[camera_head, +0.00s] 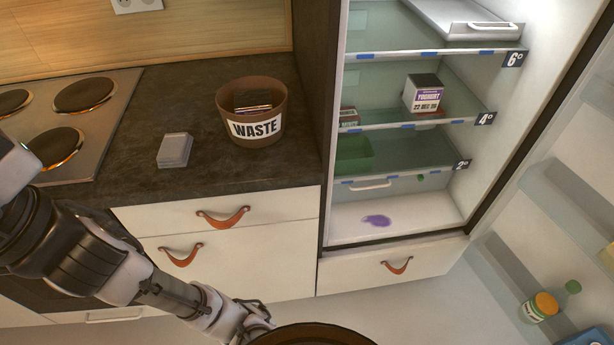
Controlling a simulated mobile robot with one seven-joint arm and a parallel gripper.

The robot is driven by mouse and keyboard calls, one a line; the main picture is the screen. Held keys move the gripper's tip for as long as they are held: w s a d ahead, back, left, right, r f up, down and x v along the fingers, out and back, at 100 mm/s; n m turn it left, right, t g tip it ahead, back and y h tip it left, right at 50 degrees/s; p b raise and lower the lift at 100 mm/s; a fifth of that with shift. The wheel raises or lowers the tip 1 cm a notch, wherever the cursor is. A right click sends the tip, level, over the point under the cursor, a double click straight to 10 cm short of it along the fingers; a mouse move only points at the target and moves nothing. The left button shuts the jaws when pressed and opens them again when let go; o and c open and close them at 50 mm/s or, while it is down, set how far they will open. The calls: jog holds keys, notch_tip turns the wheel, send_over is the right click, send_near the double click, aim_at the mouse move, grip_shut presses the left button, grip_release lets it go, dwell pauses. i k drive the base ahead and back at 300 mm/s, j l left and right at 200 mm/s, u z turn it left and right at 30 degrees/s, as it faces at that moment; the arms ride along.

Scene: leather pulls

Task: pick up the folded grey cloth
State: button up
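The folded grey cloth (174,150) lies flat on the dark countertop, between the stove and the waste bin. It looks like a small, thick rectangular stack. My gripper (262,316) is low at the bottom of the view, in front of the drawers and well below the cloth, apart from it. Its fingers are small and dark here, and I cannot tell whether they are open. No cloth shows at the gripper.
A brown waste bin (252,112) stands right of the cloth, with items inside. The hob (62,110) is at left. The fridge (395,212) stands open at right, with a purple spill (377,220) on its floor. Bare countertop (225,172) lies in front of the bin.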

aim_at(174, 152)
jog(key=i+u, duration=0.35)
jog(key=u, duration=0.15)
jog(key=i+u, duration=0.45)
jog(key=k+l, duration=0.05)
jog(key=k, duration=0.05)
